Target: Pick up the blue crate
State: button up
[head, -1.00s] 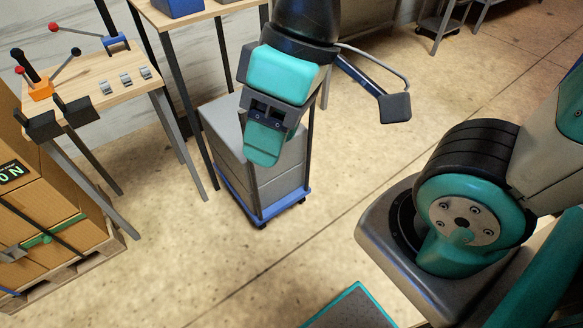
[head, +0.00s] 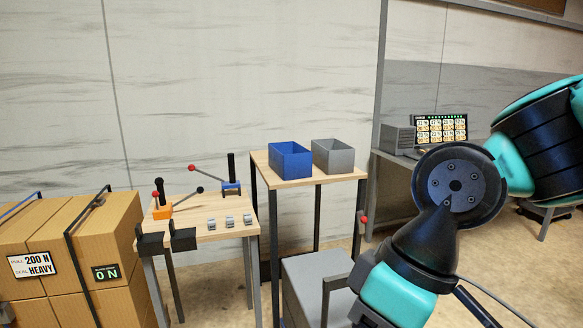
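The blue crate (head: 291,163) is an open-topped box standing upright on the left part of a tall wooden table (head: 300,183) near the wall. Its inside looks empty from here, but the floor of it is hidden. A grey crate (head: 334,158) of like shape stands close on its right on the same table. My arm comes in from the right. Its teal and black wrist runs off the bottom edge, below and to the right of the blue crate and well apart from it. My gripper's fingertips are out of the picture.
A lower wooden table (head: 205,232) with levers and small grey clips stands left of the tall one. Strapped cardboard boxes (head: 70,250) fill the far left. Grey boxes (head: 312,285) stand below the tall table. A desk with a screen (head: 441,130) is at the right.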

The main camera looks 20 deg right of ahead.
aim_at(290, 160)
jog(key=u, duration=1.25)
jog(key=i, duration=2.8)
jog(key=z, duration=2.55)
